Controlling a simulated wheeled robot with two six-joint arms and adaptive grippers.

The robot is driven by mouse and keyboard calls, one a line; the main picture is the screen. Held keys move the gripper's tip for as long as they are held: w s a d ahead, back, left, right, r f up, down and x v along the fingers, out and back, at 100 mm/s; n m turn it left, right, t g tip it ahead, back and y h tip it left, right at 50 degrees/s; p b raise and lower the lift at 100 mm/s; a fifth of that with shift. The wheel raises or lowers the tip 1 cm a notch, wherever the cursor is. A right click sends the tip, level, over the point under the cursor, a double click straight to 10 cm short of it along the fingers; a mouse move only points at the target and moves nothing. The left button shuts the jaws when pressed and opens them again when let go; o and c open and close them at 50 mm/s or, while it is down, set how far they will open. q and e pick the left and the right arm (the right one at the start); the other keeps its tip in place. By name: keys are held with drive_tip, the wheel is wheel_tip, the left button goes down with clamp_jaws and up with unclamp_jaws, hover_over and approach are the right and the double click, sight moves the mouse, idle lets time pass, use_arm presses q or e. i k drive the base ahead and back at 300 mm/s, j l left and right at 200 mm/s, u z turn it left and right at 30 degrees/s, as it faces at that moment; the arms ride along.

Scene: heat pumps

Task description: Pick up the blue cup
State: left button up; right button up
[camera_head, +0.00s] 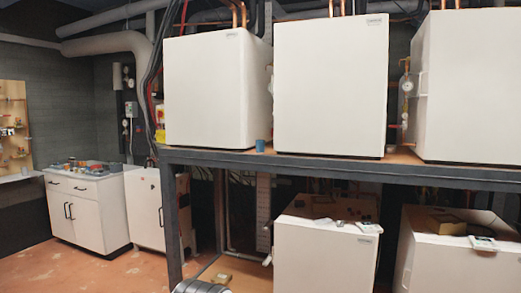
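A small blue cup (260,145) stands upright on the upper shelf (330,168), near its front edge. It sits in the gap between two white heat pump units, the left one (215,90) and the middle one (330,85). Neither of my grippers can be made out in the head view. I cannot see whether anything is held.
Another heat pump (470,85) stands on the upper shelf at right. Lower units (325,255) sit beneath it. A white cabinet (85,212) with small items on top is at left. The reddish floor (110,272) in front of it looks clear.

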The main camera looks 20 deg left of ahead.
sight(259, 144)
drive_tip(key=i+j+z, duration=0.25)
drive_tip(key=i+j, duration=1)
drive_tip(key=i, duration=0.1)
